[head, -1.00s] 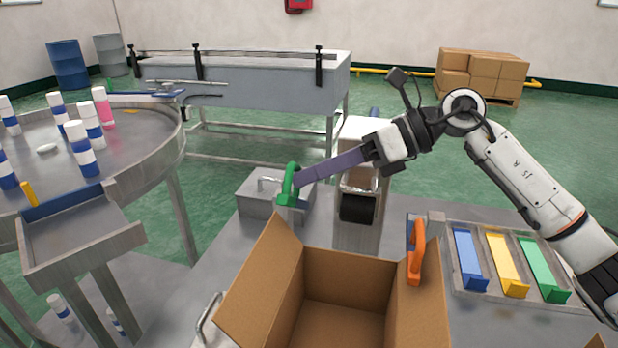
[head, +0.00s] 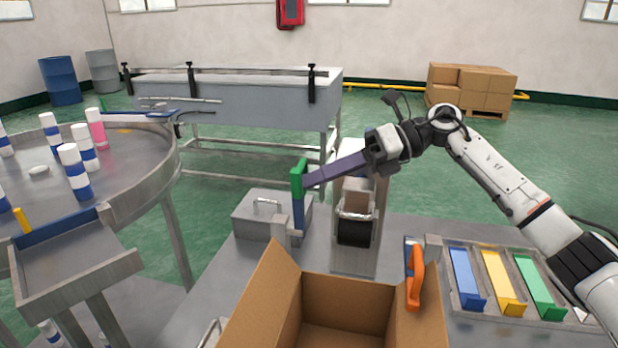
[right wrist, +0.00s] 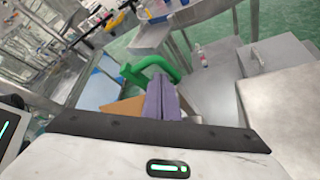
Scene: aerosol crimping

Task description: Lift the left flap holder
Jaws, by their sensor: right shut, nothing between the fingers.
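The left flap holder has a green handle (head: 298,178) on top of a blue bar (head: 298,212). It stands upright on a grey metal post behind the left side of the open cardboard box (head: 345,292). My right gripper (head: 308,180) reaches in from the right, its purple fingers shut together with nothing between them. The fingertips are at the green handle; I cannot tell whether they touch it. In the right wrist view the green handle (right wrist: 150,68) arches just beyond the closed fingers (right wrist: 163,98). My left gripper is not in view.
The right flap holder has an orange handle (head: 415,278) at the box's right side. A tray (head: 470,300) of blue, yellow and green pieces lies to the right. A round table (head: 130,160) with bottles is at left.

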